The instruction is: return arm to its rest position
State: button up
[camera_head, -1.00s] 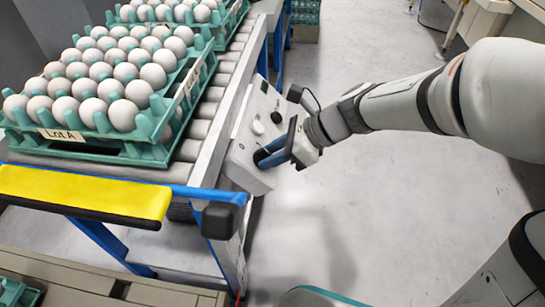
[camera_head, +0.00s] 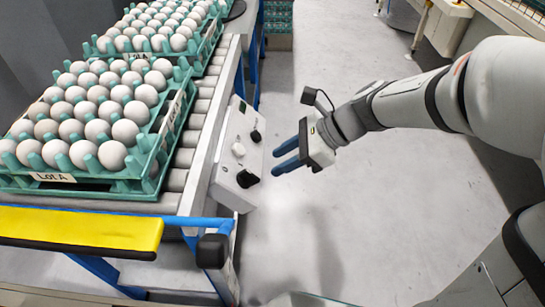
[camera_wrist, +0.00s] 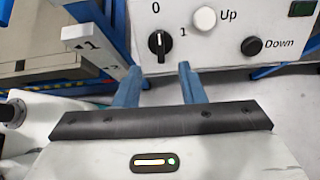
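My gripper (camera_head: 287,156) is at the end of my arm, over the floor just right of the control box (camera_head: 236,150). Its two blue fingers are apart with nothing between them. In the wrist view the open fingers (camera_wrist: 158,85) point at the box's lower edge, and they look clear of its front. The box carries a black rotary switch (camera_wrist: 159,43) marked 0 and 1, a white Up button (camera_wrist: 204,19) and a black Down button (camera_wrist: 252,46). The switch pointer stands roughly upright in the wrist view.
A roller conveyor (camera_head: 197,120) with a blue frame carries teal egg trays (camera_head: 95,187), the near one labelled Lot A. A yellow bar (camera_head: 80,229) crosses its near end. Open grey floor (camera_head: 380,220) lies right of the conveyor.

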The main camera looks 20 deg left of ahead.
dwell(0.4)
jog(key=w+d+r+m+t+p, duration=0.4)
jog(key=w+r+m+t+p, duration=0.6)
jog(key=r+m, duration=0.4)
jog(key=w+d+r+m+t+h+p, duration=0.3)
jog(key=w+d+r+m+h+p, duration=0.15)
jog(key=d+r+m, duration=0.45)
jog(key=s+d+r+m+g+h+p, duration=0.1)
jog(key=s+d+r+m+h+p, duration=0.2)
jog(key=m, duration=0.4)
jog(key=s+d+r+m+h+p, duration=0.1)
jog(key=d+m+p, duration=0.3)
jog(key=d+m, duration=0.25)
jog(key=s+d+r+m+g+h+p, duration=0.1)
jog(key=s+d+r+m+h+p, duration=0.15)
jog(key=m, duration=0.45)
jog(key=s+r+m+g+y+p, duration=0.1)
jog(key=s+m+g+p, duration=0.5)
jog(key=s+m, duration=0.7)
jog(key=shift+a+y+p, duration=0.2)
jog(key=shift+y+p, duration=0.1)
jog(key=shift+p, duration=0.15)
